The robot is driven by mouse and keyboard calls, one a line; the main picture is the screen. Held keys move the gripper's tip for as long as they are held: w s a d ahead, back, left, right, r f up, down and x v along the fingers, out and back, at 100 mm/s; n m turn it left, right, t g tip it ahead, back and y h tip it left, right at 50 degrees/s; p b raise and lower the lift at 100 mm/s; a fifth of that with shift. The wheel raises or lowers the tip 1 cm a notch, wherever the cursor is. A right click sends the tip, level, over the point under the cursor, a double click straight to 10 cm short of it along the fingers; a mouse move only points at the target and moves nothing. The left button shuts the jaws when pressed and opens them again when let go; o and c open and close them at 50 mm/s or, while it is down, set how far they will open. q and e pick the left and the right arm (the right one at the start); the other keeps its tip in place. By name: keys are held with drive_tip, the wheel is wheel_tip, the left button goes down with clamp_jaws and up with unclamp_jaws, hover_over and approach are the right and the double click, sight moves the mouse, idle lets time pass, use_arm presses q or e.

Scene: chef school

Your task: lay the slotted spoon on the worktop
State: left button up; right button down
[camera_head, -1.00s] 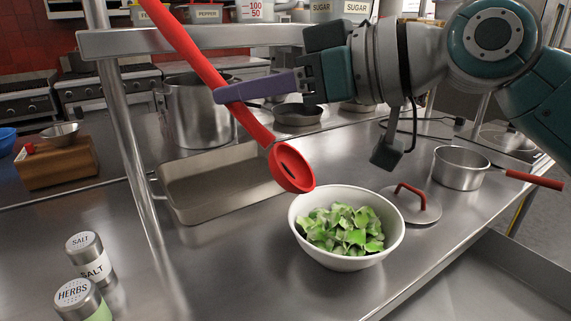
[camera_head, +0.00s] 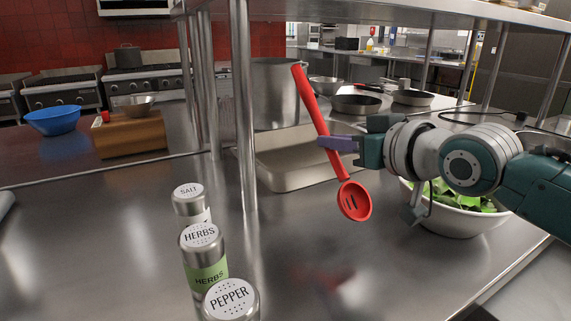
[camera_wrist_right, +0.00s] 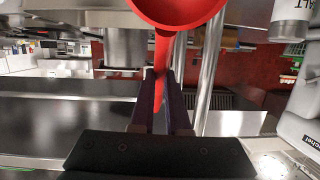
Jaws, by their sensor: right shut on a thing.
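The red slotted spoon (camera_head: 327,134) is held tilted in the air in the head view, its slotted bowl (camera_head: 354,201) lowest and its handle rising up to the left. My right gripper (camera_head: 338,144) is shut on the handle. In the right wrist view the spoon's bowl (camera_wrist_right: 178,8) is at the top edge, with the handle between the fingers (camera_wrist_right: 161,100). The steel worktop (camera_head: 290,235) lies below the spoon. The bowl appears apart from it. My left gripper is not in view.
Salt (camera_head: 190,200), herbs (camera_head: 204,260) and pepper (camera_head: 231,301) shakers stand at the front left. A shelf post (camera_head: 243,110) rises beside them. A baking tray (camera_head: 275,180) and pot (camera_head: 279,95) are behind the spoon. A white bowl of greens (camera_head: 465,222) is partly behind my arm. Worktop between shakers and bowl is clear.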

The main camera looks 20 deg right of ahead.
sight(345, 176)
drive_tip(key=shift+f+b, duration=0.6)
drive_tip(key=shift+f, duration=2)
drive_tip(key=shift+f, duration=0.15)
drive_tip(key=c, duration=0.9)
unclamp_jaws()
